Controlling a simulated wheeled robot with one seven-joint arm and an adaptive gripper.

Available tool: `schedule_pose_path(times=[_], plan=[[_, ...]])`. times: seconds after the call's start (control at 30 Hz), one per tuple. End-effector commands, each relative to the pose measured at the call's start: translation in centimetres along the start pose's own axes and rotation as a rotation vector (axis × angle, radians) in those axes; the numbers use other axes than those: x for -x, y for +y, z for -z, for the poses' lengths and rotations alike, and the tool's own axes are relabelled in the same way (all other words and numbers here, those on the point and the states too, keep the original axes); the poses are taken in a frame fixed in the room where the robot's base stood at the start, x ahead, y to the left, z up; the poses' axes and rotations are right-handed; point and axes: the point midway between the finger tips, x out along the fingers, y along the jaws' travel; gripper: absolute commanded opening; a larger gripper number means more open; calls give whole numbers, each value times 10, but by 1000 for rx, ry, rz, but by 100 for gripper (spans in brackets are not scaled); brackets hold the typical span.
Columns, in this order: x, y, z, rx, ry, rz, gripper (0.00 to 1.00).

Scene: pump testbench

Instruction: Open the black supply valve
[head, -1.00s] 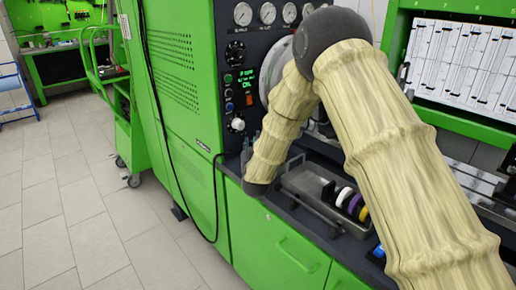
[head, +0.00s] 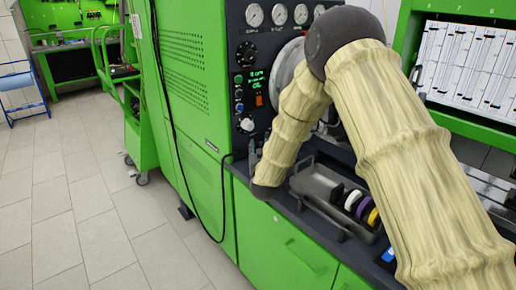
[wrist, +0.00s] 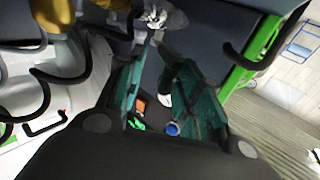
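My gripper (wrist: 155,45) shows in the wrist view with two teal-and-dark fingers that come close together toward their tips. I cannot tell whether they are parted or shut at the tips. No held object can be made out. A small silver fitting (wrist: 155,15) with a dark rounded part lies just beyond the fingertips. I cannot identify the black supply valve with certainty. A black round knob (head: 246,52) sits high on the dark control panel in the head view. My arm hides the gripper and part of the bench there.
The green test bench (head: 285,240) has a dark panel with gauges (head: 277,15) and a white knob (head: 247,124). A grey tray (head: 315,185) with coloured rings lies on its top. A black cable (head: 168,90) hangs down its side. The tiled floor at left is clear.

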Motion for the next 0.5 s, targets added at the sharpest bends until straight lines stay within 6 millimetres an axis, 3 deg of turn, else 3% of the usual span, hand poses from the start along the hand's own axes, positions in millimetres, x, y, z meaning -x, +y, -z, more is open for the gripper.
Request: schedule_pose_path(times=[0.5], plan=[[87,-2,0,1,-1,4,35]])
